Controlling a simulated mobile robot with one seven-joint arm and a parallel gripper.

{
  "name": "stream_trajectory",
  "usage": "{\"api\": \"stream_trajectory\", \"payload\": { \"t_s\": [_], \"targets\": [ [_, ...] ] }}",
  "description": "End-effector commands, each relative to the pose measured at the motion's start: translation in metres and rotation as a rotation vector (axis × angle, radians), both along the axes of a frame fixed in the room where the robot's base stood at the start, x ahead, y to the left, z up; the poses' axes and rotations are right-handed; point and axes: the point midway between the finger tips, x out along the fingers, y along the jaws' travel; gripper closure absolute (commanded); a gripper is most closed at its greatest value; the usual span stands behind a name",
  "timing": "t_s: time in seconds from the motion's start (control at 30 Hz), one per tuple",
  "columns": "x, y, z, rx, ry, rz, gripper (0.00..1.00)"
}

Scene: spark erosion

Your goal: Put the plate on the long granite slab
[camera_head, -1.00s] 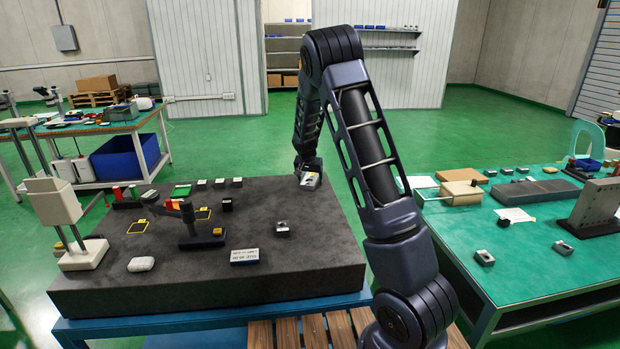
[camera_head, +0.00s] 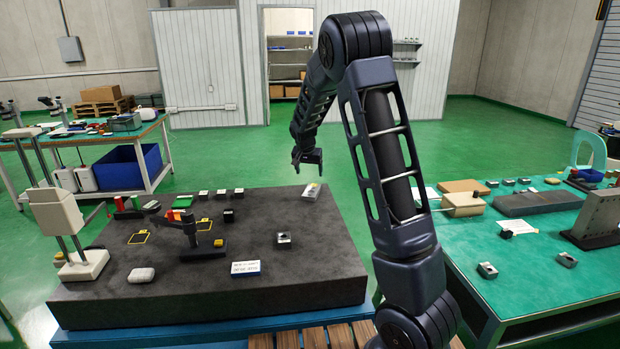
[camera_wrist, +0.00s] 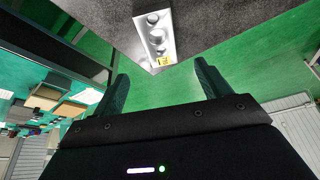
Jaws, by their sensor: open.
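A silver plate (camera_head: 311,191) with round features and a yellow label lies at the far right corner of the big dark granite block (camera_head: 190,285). In the wrist view the plate (camera_wrist: 157,36) lies beyond the fingertips, near the block's corner. My gripper (camera_head: 307,167) is open and empty, above and apart from the plate; its two spread fingers also show in the wrist view (camera_wrist: 161,76). A long dark grey slab (camera_head: 538,202) lies on the green bench at the right, apparently bare on top.
The green bench (camera_head: 535,275) carries a beige block (camera_head: 462,204), an upright grey angle block (camera_head: 598,220) and several small metal parts. A dark stand (camera_head: 190,233) and small blocks stand on the granite block. A green-floored gap separates block and bench.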

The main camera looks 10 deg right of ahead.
Motion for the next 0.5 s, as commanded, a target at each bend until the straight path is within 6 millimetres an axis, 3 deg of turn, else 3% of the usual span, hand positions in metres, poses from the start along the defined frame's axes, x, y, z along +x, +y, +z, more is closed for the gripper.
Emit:
{"api": "stream_trajectory", "payload": {
  "t_s": [0.27, 0.5],
  "targets": [
    [-0.016, -0.009, 0.022, 0.013, 0.003, 0.002, 0.24],
    [-0.073, -0.042, 0.068, 0.057, 0.020, 0.041, 0.24]
  ]
}}
